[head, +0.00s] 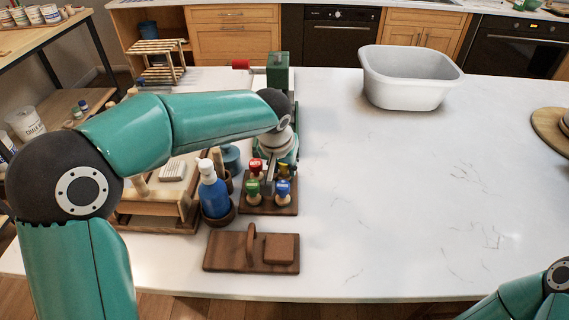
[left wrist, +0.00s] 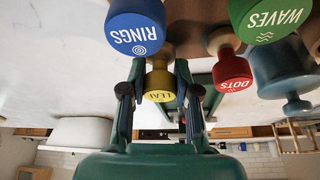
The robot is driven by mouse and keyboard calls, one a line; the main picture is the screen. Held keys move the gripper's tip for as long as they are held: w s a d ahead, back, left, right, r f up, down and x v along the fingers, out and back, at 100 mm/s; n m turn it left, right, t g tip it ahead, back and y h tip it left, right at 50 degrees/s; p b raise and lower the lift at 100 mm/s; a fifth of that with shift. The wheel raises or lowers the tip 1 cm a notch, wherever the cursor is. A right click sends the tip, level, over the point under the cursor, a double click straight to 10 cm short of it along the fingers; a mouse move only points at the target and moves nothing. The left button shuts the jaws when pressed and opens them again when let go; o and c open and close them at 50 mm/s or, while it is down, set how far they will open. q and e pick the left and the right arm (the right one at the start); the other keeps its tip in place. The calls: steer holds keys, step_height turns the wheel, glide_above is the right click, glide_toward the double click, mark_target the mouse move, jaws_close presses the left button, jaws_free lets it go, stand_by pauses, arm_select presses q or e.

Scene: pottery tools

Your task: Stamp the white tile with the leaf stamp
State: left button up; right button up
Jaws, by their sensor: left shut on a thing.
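The yellow leaf stamp (left wrist: 160,82), its label partly readable, is between the fingers of my left gripper (left wrist: 160,92) in the left wrist view. The gripper is shut on it. In the head view my left gripper (head: 272,172) reaches down over the wooden stamp stand (head: 268,208), and the yellow stamp (head: 284,168) is partly hidden there. I cannot tell whether its base is clear of the stand. A small white ridged block (head: 172,171) lies on a wooden rack at the left; I cannot tell whether it is the white tile. My right gripper is out of view.
Red (head: 256,165), green (head: 252,187) and blue (head: 282,187) stamps crowd the gripper. A blue bottle (head: 213,190) stands to the left. A brown board (head: 232,265) lies in front. A white basin (head: 410,78) stands at the back; the counter's middle is clear.

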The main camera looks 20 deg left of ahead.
arm_select(q)
steer(key=shift+f, duration=0.2)
stand_by(0.6)
steer(key=o, duration=1.1)
steer(key=shift+o, duration=0.2)
steer(key=v, duration=1.1)
steer(key=shift+s+r, duration=0.2)
steer(key=shift+r, duration=0.15)
